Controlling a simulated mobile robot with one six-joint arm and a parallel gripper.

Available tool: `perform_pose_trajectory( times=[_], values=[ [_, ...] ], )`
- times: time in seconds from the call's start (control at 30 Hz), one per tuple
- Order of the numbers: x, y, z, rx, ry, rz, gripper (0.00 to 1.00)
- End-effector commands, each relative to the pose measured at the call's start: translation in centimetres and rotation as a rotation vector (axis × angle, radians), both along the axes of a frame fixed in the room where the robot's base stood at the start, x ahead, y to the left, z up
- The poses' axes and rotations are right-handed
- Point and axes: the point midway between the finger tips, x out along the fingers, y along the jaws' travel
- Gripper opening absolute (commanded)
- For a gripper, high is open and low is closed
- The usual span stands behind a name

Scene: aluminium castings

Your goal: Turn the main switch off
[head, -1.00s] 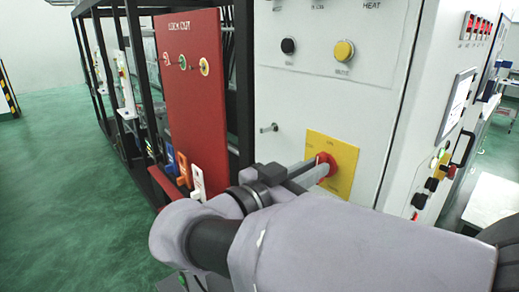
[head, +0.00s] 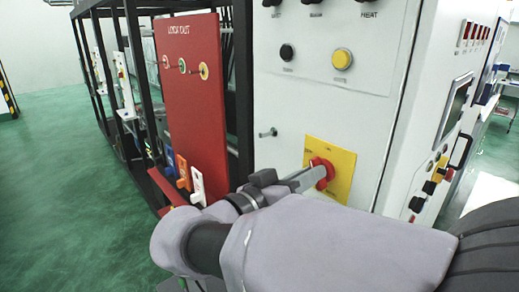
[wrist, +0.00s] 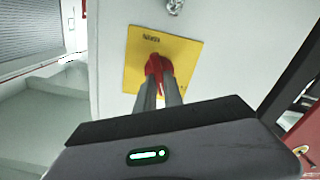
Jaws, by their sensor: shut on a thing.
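The main switch (head: 321,172) is a red rotary handle on a yellow plate (head: 343,168) on the front of the white cabinet. In the wrist view the red handle (wrist: 158,66) stands out in front of the yellow plate (wrist: 185,48). My gripper (head: 314,178) reaches the switch from the left, and its two fingers are shut on the red handle. The wrist view shows my gripper (wrist: 160,82) with one finger on each side of the handle. The fingers hide part of the handle, and the plate's lettering is too small to read.
A red lockout board (head: 195,100) with hanging tags and padlocks stands left of the cabinet (head: 290,110). A small metal latch (head: 268,133) sticks out above the switch. A black button (head: 287,52) and a yellow button (head: 342,59) sit higher. Green floor at left is clear.

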Motion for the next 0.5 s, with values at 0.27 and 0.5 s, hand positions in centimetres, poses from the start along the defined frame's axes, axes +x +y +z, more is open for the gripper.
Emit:
perform_pose_trajectory(
  times=[0.27,0.5],
  values=[
    [0.08,0.06,0.11,-0.148,0.206,-0.002,0.0],
    [0.14,0.1,-0.01,-0.252,0.351,-0.002,0.0]
  ],
)
